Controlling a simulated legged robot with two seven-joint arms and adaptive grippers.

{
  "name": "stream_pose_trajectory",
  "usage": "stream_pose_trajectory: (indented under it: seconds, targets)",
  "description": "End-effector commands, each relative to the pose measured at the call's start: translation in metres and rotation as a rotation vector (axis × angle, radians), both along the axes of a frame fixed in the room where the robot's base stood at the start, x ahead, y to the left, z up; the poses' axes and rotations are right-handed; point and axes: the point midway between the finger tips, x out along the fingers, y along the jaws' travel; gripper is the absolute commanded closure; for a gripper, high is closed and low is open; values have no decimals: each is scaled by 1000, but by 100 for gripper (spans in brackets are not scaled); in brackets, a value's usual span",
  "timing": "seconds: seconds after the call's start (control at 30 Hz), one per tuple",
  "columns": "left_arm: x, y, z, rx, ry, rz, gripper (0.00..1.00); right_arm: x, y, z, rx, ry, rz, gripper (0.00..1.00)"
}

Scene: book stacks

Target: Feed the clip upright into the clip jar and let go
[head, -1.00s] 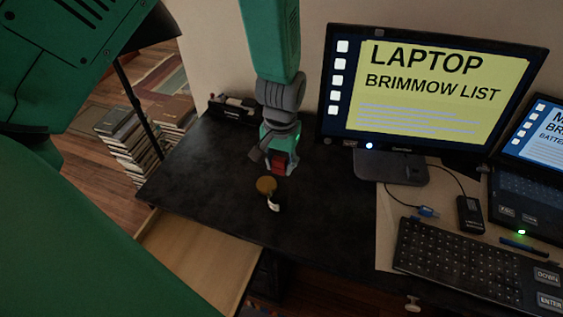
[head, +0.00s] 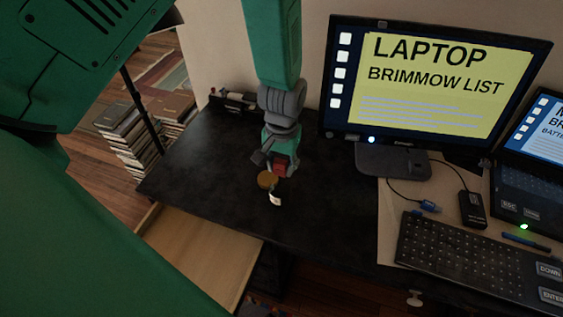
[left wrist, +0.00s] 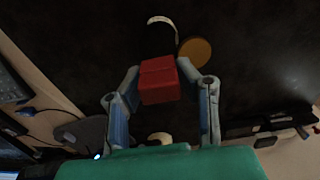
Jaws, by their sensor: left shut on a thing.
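My left gripper (head: 280,166) reaches down over the dark desk and is shut on a red block-like piece, taken as the clip (head: 281,169). In the left wrist view the clip (left wrist: 159,80) sits between the two fingertips (left wrist: 160,88). Just in front of it is a small dark jar with a white label (head: 275,200), the likely clip jar. A round tan disc (head: 266,180) shows at it; in the left wrist view the disc (left wrist: 195,51) lies beside the dark shape. The clip looks close to the jar; contact cannot be told. The jar's mouth is hard to make out. My right gripper is out of view.
A monitor (head: 430,85) stands at the right, with a keyboard (head: 470,255), a small black box (head: 471,209) and cables before it. A black holder (head: 233,100) sits at the desk's back left. An open drawer (head: 200,260) juts out below. The desk's left part is bare.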

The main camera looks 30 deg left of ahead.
Motion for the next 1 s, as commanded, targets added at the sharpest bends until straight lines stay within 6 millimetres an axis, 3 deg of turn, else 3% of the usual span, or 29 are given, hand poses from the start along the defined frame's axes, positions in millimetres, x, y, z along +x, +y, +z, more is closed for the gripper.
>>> stream_pose_trajectory:
  seconds: [0.77, 1.0]
  targets:
    - [0, 0, -47, 0, 1, 0, 84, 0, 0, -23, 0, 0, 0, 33]
    - [-1, 0, -58, -1, 8, 0, 91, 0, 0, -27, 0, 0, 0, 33]
